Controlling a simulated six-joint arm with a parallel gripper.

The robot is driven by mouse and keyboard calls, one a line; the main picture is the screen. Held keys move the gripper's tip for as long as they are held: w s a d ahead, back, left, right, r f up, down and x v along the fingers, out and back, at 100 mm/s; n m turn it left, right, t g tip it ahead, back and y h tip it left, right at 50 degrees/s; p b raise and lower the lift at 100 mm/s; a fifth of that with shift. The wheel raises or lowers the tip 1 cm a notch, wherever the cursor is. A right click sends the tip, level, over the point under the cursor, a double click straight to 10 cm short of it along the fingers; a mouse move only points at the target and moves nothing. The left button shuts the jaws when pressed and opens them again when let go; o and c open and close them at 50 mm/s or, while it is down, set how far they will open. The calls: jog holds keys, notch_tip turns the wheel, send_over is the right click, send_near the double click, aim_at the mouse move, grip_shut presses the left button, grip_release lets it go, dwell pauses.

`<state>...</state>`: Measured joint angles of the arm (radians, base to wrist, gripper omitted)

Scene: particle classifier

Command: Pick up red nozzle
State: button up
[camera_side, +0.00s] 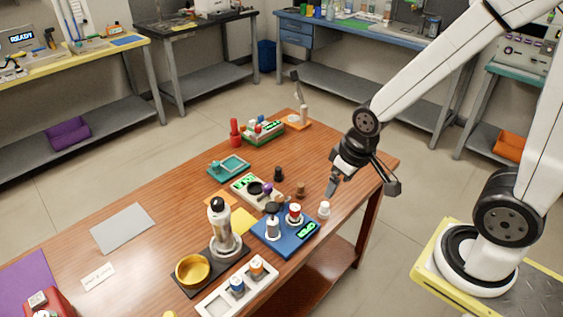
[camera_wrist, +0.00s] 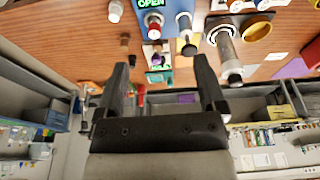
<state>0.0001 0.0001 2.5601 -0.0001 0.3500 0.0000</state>
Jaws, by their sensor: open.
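A red nozzle-shaped piece (camera_side: 235,135), narrow above a wider base, stands upright toward the far edge of the wooden table in the side view. I cannot tell for certain which red part is the nozzle. My gripper (camera_side: 362,184) is open and empty above the table's right side, its fingers (camera_wrist: 160,66) spread wide.
Small black (camera_side: 278,174), brown (camera_side: 300,190) and white (camera_side: 324,209) pieces stand near the blue device. A green-edged box (camera_side: 262,132) is beside the red piece. The table's left middle is mostly clear.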

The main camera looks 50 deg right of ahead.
jog(key=n+t, duration=0.3)
send_over(299, 207)
jog(key=s+d, duration=0.3)
jog(key=s, duration=0.2)
notch_tip(299, 207, down, 4)
jog(key=f, duration=0.1)
jog(key=w+d+f+n+t+y, duration=0.1)
jog(key=w+d+f+n+t, duration=0.1)
jog(key=w+f, duration=0.2)
jog(key=s+f+n+t+y, duration=0.2)
jog(key=s+f+n+y, duration=0.1)
jog(key=f+y, duration=0.5)
jog(key=shift+s+a+f+n+y, duration=0.25)
jog(key=shift+a+f+n, duration=0.2)
jog(key=shift+f, duration=0.35)
jog(key=shift+w, duration=0.1)
jog(key=shift+x, duration=1.25)
jog(key=shift+w+a, duration=0.1)
